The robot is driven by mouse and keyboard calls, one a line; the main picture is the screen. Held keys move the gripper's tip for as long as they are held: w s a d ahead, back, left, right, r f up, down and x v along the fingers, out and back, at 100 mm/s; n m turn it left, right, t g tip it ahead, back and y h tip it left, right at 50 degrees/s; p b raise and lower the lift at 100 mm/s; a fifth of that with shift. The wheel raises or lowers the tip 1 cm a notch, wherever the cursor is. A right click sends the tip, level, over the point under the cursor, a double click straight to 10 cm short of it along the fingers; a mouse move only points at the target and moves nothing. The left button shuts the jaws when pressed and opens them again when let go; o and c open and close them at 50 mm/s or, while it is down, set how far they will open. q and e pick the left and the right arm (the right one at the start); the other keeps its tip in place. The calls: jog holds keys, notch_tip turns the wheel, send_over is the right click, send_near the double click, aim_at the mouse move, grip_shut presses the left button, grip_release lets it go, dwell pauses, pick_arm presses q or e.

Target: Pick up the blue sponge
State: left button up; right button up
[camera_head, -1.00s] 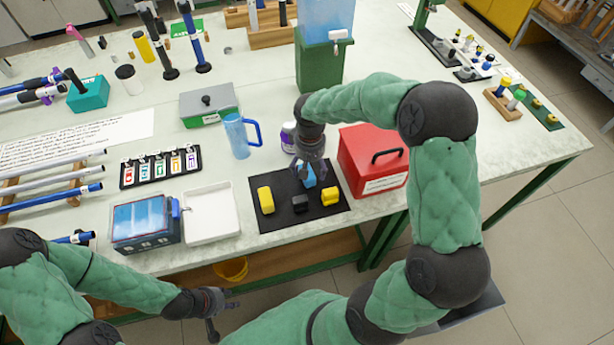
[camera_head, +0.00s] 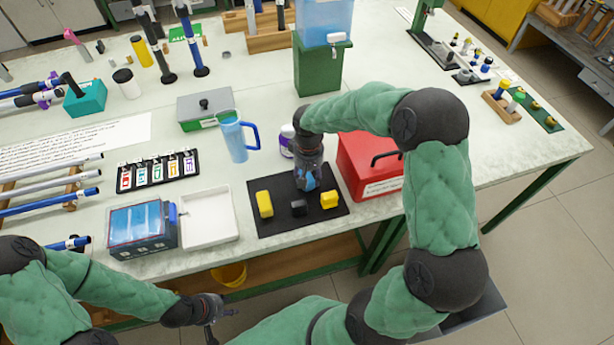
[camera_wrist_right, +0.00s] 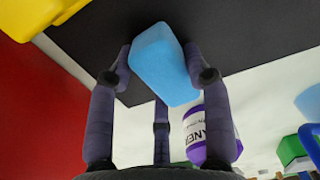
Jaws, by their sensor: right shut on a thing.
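The blue sponge (camera_wrist_right: 163,65) is a light blue block between the fingers of my right gripper in the right wrist view. My right gripper (camera_head: 307,183) is shut on it, over the back part of the black mat (camera_head: 275,228). In the head view only a little of the sponge (camera_head: 309,181) shows, as the fingers hide the rest. I cannot tell whether it is clear of the mat. My left gripper (camera_head: 219,317) is low in the head view, in front of the table, with its fingers apart and empty.
On the mat are a yellow block (camera_head: 264,204), a black block (camera_head: 298,208) and another yellow block (camera_head: 329,200). A red box (camera_head: 367,165) stands close on the right. A purple-labelled bottle (camera_head: 287,141) and a blue jug (camera_head: 234,140) stand behind. A white tray (camera_head: 208,220) is left.

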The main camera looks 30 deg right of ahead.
aim_at(308, 175)
jog(key=shift+r, duration=0.3)
notch_tip(308, 175, up, 3)
jog(key=shift+s+a+r+p, duration=0.1)
jog(key=shift+s+a+p, duration=0.05)
jog(key=shift+p, duration=0.55)
jog(key=s+a+r+p, duration=0.4)
jog(key=s+a+r, duration=0.5)
jog(key=s, duration=0.1)
jog(key=shift+a, duration=0.25)
